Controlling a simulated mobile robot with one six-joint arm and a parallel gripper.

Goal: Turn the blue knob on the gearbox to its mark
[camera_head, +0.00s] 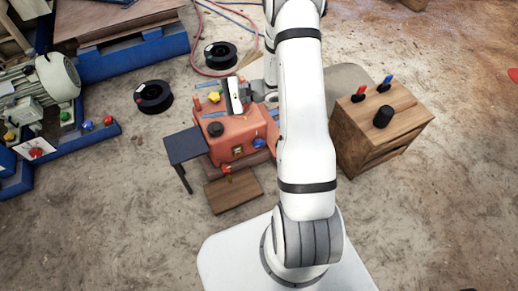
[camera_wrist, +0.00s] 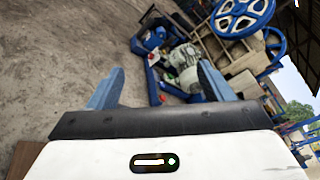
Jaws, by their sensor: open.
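The red gearbox (camera_head: 226,138) stands left of my arm in the head view. Its blue knob (camera_head: 259,143) is on the right part of the front side; its mark is too small to make out. My gripper (camera_head: 208,101) is above the back of the gearbox, pointing left, away from the blue knob. In the wrist view my gripper (camera_wrist: 160,88) shows two blue fingers spread wide with nothing between them. The gearbox and the blue knob do not show there.
A yellow knob (camera_head: 214,97) and a black knob (camera_head: 215,129) are on the gearbox. A dark side table (camera_head: 184,146) stands at its left. A wooden cabinet (camera_head: 381,132) stands right of my arm. Black spools (camera_head: 153,96) lie behind. A motor (camera_head: 54,78) is at far left.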

